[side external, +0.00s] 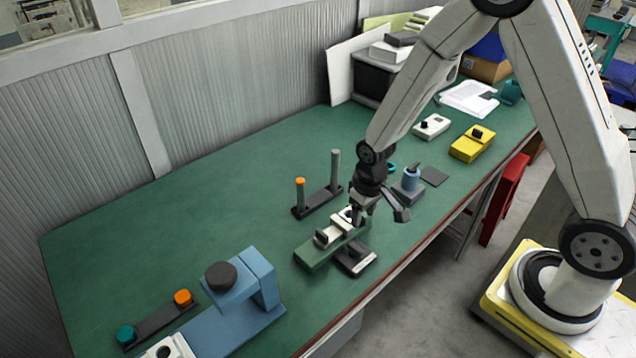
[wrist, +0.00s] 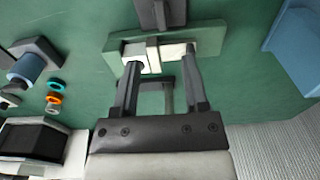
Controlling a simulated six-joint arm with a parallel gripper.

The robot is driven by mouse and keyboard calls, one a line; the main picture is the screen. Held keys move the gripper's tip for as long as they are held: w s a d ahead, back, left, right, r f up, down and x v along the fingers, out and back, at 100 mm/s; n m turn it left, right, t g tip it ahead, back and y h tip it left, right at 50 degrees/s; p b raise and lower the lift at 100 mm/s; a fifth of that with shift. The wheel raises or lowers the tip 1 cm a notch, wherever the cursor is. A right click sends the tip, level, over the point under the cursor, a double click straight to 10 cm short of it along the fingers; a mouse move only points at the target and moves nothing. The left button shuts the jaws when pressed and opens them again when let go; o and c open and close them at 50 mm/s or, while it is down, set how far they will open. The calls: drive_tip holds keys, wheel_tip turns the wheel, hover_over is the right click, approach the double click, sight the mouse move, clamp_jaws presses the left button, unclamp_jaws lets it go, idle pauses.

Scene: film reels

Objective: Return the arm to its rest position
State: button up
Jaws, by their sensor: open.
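My gripper (side external: 380,212) hangs from the arm over the right end of a green block (side external: 312,257) that carries a white piece with dark parts. In the wrist view my gripper (wrist: 162,60) has its two fingers spread apart with nothing held between them. The green block (wrist: 210,38) lies beyond the fingertips, and its white piece (wrist: 160,62) shows between them. Whether a fingertip touches the white piece I cannot tell. The arm is bent, reaching out over the bench from the right.
A two-post stand (side external: 318,205) with an orange top on one post is close left of my gripper. A blue-grey roller holder (side external: 410,187) is close right. A small dark device (side external: 355,262) sits in front. A blue machine (side external: 255,275) stands nearer the camera. The bench's far left is clear.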

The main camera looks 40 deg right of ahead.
drive_tip(key=s+r+t, duration=0.2)
drive_tip(key=s+r, duration=0.6)
drive_tip(key=r, duration=0.3)
drive_tip(key=shift+s+d+r, duration=0.3)
drive_tip(key=shift+r, duration=0.05)
